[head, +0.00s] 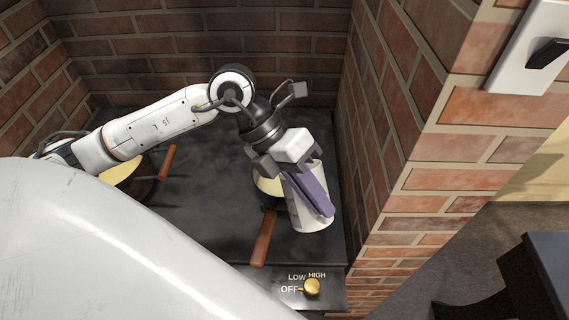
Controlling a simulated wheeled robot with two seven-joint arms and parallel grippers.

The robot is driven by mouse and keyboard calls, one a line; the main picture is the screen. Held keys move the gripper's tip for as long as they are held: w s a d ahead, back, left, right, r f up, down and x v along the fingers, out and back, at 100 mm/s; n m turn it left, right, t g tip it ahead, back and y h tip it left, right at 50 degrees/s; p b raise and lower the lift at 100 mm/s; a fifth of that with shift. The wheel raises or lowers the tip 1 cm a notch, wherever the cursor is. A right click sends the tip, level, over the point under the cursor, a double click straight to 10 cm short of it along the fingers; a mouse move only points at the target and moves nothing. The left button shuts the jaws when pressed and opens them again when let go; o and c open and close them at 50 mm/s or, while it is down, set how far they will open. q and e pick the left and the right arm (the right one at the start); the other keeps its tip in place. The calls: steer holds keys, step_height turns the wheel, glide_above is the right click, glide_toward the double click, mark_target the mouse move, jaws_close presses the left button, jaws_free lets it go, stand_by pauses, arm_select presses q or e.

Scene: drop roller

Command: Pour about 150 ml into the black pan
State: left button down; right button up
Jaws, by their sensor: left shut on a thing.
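My left gripper (290,166) reaches in from the left and is shut on a pale jug (313,222) with a long purple handle (312,191). The jug looks roughly upright; I cannot tell whether its base touches the stove. A pan (264,200) with a cream-coloured inside and a brown handle (263,240) sits just left of the jug, partly hidden by the gripper. Another pan (125,172) with a cream-coloured inside and brown handle (167,160) is at the far left, partly behind my arm. I cannot tell which is the black pan. My right gripper is not in view.
The dark stove top (205,200) has free room between the pans. Brick walls (390,130) enclose it at the back and sides. A brass knob (312,287) at the front right is by OFF. A wall switch (535,50) and a dark table (545,265) are at right.

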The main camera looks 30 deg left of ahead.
arm_select(q)
steer(key=shift+s+d+f+m+t+y+b, duration=0.15)
steer(key=shift+s+d+f+y+b, duration=0.1)
steer(key=shift+d+f+y+b, duration=0.15)
steer(key=shift+s+d+f+m+t+y+b, duration=0.15)
steer(key=shift+s+d+f+y, duration=0.15)
steer(key=shift+d, duration=0.2)
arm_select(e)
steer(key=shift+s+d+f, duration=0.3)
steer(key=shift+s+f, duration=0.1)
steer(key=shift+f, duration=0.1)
arm_select(q)
steer(key=shift+f, duration=0.1)
stand_by(0.7)
